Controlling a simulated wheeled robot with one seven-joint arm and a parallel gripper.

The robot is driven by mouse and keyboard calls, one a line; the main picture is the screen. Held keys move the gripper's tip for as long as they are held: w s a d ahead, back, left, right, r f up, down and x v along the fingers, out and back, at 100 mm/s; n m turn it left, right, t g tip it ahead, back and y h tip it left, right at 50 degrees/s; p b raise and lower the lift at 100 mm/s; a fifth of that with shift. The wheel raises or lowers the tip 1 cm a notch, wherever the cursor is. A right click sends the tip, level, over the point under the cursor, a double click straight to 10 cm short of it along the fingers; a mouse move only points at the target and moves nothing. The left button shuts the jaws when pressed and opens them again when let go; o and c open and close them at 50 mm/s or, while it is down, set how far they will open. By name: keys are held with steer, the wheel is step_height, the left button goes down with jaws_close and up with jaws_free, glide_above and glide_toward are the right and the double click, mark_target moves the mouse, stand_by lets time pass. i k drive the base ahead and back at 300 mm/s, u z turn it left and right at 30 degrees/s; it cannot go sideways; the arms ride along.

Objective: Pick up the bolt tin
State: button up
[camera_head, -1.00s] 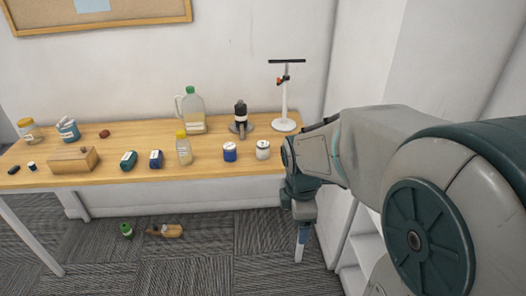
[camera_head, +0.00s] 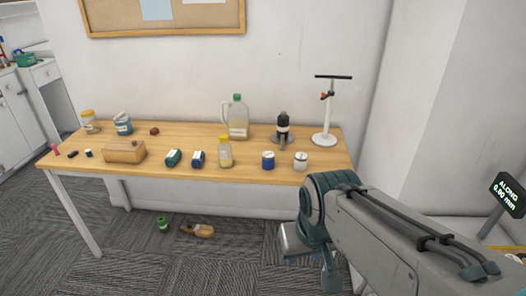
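No label that reads as bolt tin is legible. Two small tins stand near the table's front right: a blue tin with a white label (camera_head: 268,160) and a whitish tin with a dark top (camera_head: 300,162). I cannot tell which is the bolt tin. Both stand upright and apart. My gripper (camera_head: 329,277) hangs low in front of the table's right end, below the tabletop and apart from both tins. It is partly hidden by my own arm, and its fingers are too unclear to tell open from shut.
A green item (camera_head: 162,223) and a brown bottle (camera_head: 203,231) lie on the carpet.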

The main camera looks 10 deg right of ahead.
mark_target(301, 159)
steer(key=u, duration=0.15)
steer(key=i, duration=1.75)
steer(key=z, duration=1.25)
